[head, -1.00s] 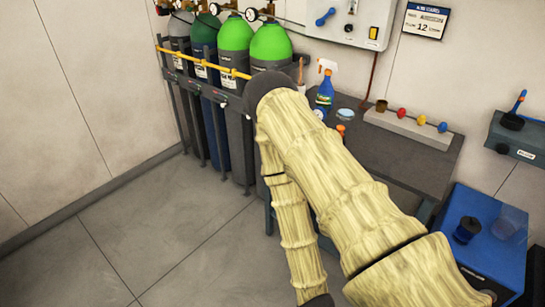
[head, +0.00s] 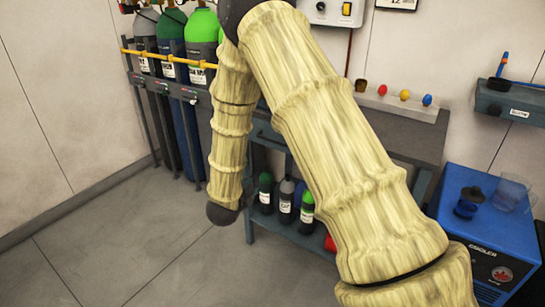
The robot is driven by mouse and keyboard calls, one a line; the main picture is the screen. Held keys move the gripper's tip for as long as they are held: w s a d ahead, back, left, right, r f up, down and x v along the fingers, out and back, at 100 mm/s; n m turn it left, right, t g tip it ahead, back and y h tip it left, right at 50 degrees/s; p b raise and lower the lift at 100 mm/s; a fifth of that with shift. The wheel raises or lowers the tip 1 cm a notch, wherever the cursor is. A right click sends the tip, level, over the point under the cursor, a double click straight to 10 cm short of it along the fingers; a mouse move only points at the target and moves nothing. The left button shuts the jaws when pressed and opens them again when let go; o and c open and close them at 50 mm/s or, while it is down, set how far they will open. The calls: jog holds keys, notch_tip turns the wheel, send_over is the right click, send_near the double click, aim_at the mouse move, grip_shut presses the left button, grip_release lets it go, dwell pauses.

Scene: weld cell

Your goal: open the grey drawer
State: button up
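The grey workbench (head: 412,137) stands against the back wall, mostly behind my arm. A short piece of its blue-grey front edge shows left of my upper arm.
Gas cylinders (head: 172,32) stand behind a yellow rail at left. Bottles (head: 285,201) stand on the bench's lower shelf. A blue cooler (head: 487,235) with a cup and a dark jar on top stands at right. A grey box (head: 510,102) hangs on the wall. The floor at left is clear.

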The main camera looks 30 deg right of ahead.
jog(key=w+d+r+m+h+b, duration=0.2)
jog(key=w+d+r+m+b, duration=0.1)
jog(key=r+m, duration=0.15)
jog(key=m+g+h+b, duration=0.3)
jog(key=m+b, duration=0.1)
jog(key=m, duration=0.3)
send_near(272, 141)
jog(key=b+x, duration=0.1)
jog(key=x, duration=0.9)
jog(key=shift+w+d+f+b, duration=0.1)
jog(key=shift+w+d+b, duration=0.15)
jog(key=shift+b, duration=0.15)
jog(key=shift+s, duration=0.1)
jog(key=shift+c, duration=0.5)
grip_shut()
